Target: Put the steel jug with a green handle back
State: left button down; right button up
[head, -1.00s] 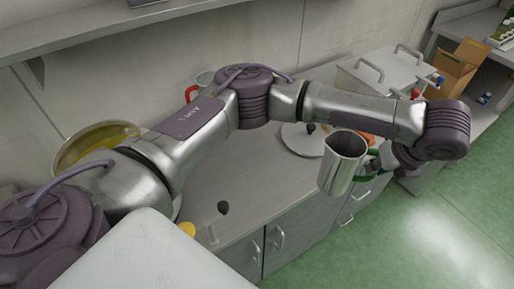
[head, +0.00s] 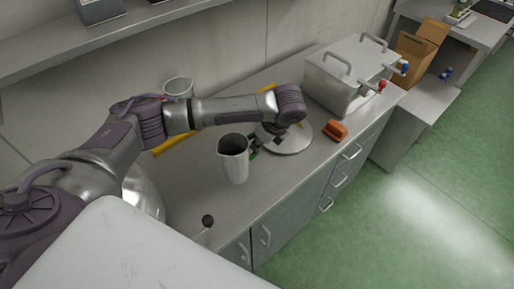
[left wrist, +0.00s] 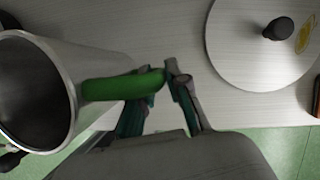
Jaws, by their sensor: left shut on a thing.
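The steel jug (head: 234,165) with a green handle (head: 254,153) is upright over the worktop (head: 190,185), left of a round lid. I cannot tell whether its base touches the surface. My left gripper (head: 258,146) is at its right side, shut on the green handle. In the left wrist view the jug (left wrist: 68,75) fills the left side, mouth toward the camera, and the handle (left wrist: 120,87) runs to the fingers (left wrist: 155,97). My right gripper is not in view.
The round lid (head: 302,142) with a black knob lies right of the jug, with an orange item (head: 336,130) beyond it. A steel tank (head: 335,83) with taps stands at the back right. Another steel vessel (head: 178,88) stands near the wall.

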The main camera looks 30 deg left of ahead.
aim_at(258, 152)
pick_arm(q)
notch_tip(258, 152, down, 4)
jog(key=shift+a+r+p, duration=0.1)
jog(key=shift+r+p, duration=0.1)
jog(key=shift+p, duration=0.45)
jog(key=shift+f, duration=0.35)
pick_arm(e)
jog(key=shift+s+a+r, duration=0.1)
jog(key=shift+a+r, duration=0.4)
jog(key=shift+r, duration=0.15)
pick_arm(q)
jog(key=shift+f, duration=0.1)
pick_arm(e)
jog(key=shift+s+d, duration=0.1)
pick_arm(q)
jog(key=c, duration=1.1)
grip_release()
jog(key=shift+c, duration=0.2)
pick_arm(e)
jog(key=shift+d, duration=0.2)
